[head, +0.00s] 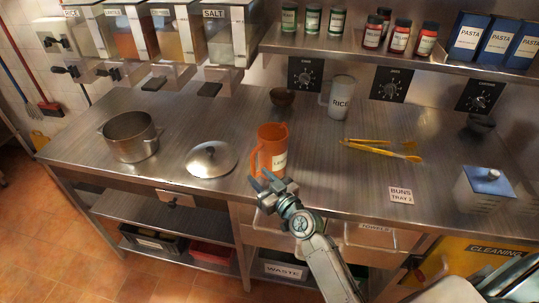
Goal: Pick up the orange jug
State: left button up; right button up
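The orange jug (272,145) stands upright near the front edge of the steel counter. It has a white label on its front, and its handle (254,163) is on the left side. My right gripper (260,181) is just in front of the jug's base, below the handle in the picture. Its fingers look spread apart with nothing held between them. I cannot tell whether a fingertip touches the jug. My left gripper is not in view.
A silver lid (211,158) and a pot (131,137) stand to the left. Counter between the jug and tongs is clear.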

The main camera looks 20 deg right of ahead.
aim_at(254, 167)
jog(key=w, duration=0.1)
jog(key=w+p, duration=0.1)
jog(key=w, duration=0.1)
jog(key=w+r+p, duration=0.1)
jog(key=shift+w+a, duration=0.15)
jog(key=shift+a, duration=0.1)
jog(key=shift+w+a+f, duration=0.1)
jog(key=shift+w+f, duration=0.05)
jog(key=shift+w, duration=0.25)
jog(key=shift+s, duration=0.1)
grip_shut()
